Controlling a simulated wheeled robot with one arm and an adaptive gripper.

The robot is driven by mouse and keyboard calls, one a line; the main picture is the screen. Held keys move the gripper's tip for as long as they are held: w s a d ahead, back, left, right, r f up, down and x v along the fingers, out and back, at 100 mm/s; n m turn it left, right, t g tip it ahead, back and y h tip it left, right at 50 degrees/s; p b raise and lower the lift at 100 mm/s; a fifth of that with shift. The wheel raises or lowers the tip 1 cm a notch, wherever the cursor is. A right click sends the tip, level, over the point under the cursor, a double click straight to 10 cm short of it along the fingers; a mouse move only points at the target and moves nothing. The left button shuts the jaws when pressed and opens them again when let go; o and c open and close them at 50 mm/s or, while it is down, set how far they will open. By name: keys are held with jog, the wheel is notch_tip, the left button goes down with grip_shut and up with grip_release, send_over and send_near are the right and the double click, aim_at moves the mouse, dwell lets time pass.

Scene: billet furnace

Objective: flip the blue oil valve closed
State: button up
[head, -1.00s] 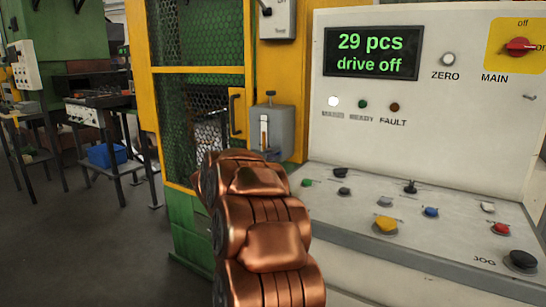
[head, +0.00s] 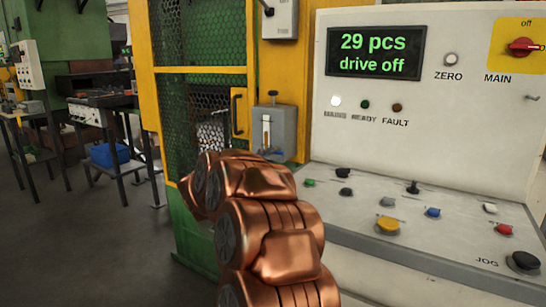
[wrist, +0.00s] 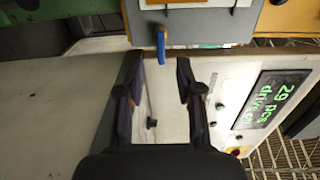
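The blue oil valve lever (wrist: 161,52) shows in the wrist view. It hangs from the edge of a grey box (wrist: 205,22) and points down in the picture. My gripper (wrist: 159,68) is open and empty, with its two dark fingertips on either side of the lever's line, just short of its free end. I cannot tell whether they overlap it in depth. In the head view the grey box (head: 283,126) with a sight glass (head: 266,132) is on the yellow post. The blue lever is not visible there; my copper arm covers the area below the box.
The control panel (head: 425,120) with its sloping button desk (head: 350,210) stands to the right. Its display reads "29 pcs, drive off". A yellow-framed mesh guard (head: 205,100) is left of the box. Open floor (head: 80,250) lies at the left.

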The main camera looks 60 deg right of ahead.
jog(key=a, duration=0.7)
jog(key=shift+s, duration=0.15)
jog(key=shift+a, duration=0.1)
dwell(0.3)
